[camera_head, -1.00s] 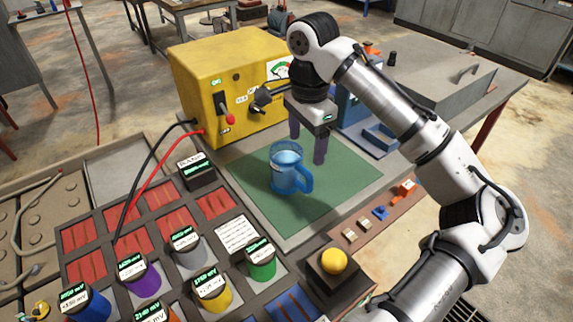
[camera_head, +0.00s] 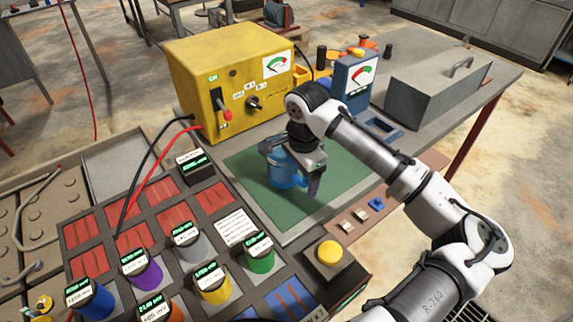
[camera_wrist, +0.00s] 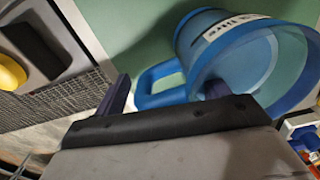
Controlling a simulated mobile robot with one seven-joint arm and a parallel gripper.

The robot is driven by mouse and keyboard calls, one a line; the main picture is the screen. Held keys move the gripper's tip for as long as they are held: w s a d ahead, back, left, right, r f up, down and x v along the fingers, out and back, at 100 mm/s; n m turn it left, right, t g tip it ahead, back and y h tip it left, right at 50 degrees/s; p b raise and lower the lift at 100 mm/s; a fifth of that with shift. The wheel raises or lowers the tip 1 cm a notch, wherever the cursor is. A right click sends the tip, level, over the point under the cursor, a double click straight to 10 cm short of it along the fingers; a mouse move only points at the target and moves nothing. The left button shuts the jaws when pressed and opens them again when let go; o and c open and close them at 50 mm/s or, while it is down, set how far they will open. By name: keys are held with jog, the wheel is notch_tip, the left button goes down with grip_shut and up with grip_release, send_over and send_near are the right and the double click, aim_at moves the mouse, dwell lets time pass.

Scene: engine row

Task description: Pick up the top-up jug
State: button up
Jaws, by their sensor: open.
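The top-up jug (camera_head: 284,176) is a clear blue jug standing on the green mat (camera_head: 245,195). In the head view my gripper hides its upper part. In the wrist view the jug (camera_wrist: 265,55) shows its open rim, a white label and its blue handle (camera_wrist: 160,85). My gripper (camera_head: 292,180) is open and low at the jug. In the wrist view one finger (camera_wrist: 116,95) is just left of the handle, and the other (camera_wrist: 217,88) shows at the jug's rim. I cannot tell whether either finger touches the jug.
A yellow meter box (camera_head: 225,85) stands behind the mat, and a blue meter (camera_head: 353,80) stands behind my arm. A rack of coloured cylinders with a yellow button (camera_head: 330,252) is in front. Red and black cables (camera_head: 150,160) run at the left.

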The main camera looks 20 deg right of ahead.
jog(key=c, duration=1.3)
jog(key=shift+c, duration=0.6)
jog(key=shift+r, duration=0.2)
